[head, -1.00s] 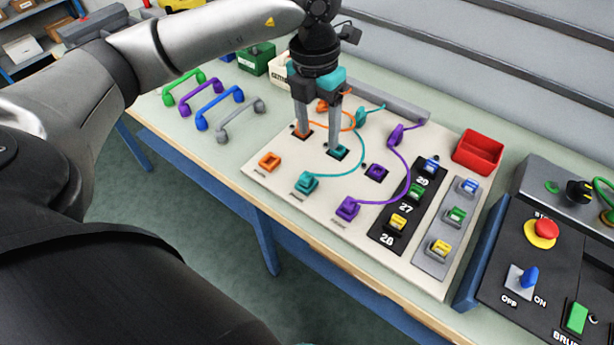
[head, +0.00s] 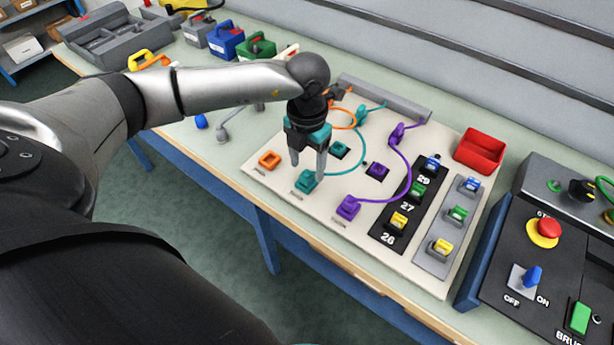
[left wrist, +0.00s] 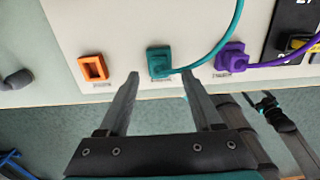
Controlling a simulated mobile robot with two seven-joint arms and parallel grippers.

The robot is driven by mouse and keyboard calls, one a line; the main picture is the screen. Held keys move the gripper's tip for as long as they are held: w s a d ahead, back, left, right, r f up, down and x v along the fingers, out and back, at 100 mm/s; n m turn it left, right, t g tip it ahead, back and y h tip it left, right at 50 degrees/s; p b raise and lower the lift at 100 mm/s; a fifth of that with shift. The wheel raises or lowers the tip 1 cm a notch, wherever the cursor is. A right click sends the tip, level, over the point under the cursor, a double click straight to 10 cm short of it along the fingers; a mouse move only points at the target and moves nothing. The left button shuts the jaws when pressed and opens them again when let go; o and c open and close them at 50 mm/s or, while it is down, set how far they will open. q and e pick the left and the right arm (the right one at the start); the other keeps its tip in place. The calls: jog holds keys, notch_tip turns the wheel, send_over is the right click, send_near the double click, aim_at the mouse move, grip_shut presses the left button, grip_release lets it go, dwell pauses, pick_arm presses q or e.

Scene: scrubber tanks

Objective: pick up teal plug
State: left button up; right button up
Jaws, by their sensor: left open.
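The teal plug (head: 305,182) sits at the front edge of the white panel, with its teal cable curving away to the back. My left gripper (head: 308,172) points down right at it, with its two fingers apart and partly covering it in the head view. In the left wrist view the teal plug (left wrist: 159,61) lies just beyond the gap between the open fingertips (left wrist: 160,74). I cannot tell whether the fingers touch it. A square teal socket (head: 339,149) shows behind the gripper.
On the panel (head: 275,190), an orange socket (head: 269,160) lies left of the teal plug and a purple plug (head: 348,207) right of it. A purple cable arcs behind. A red bin (head: 479,151) and a switch box (head: 535,265) stand at right.

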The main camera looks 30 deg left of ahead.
aim_at(307, 179)
pick_arm(q)
jog(key=shift+f, duration=1.3)
grip_shut()
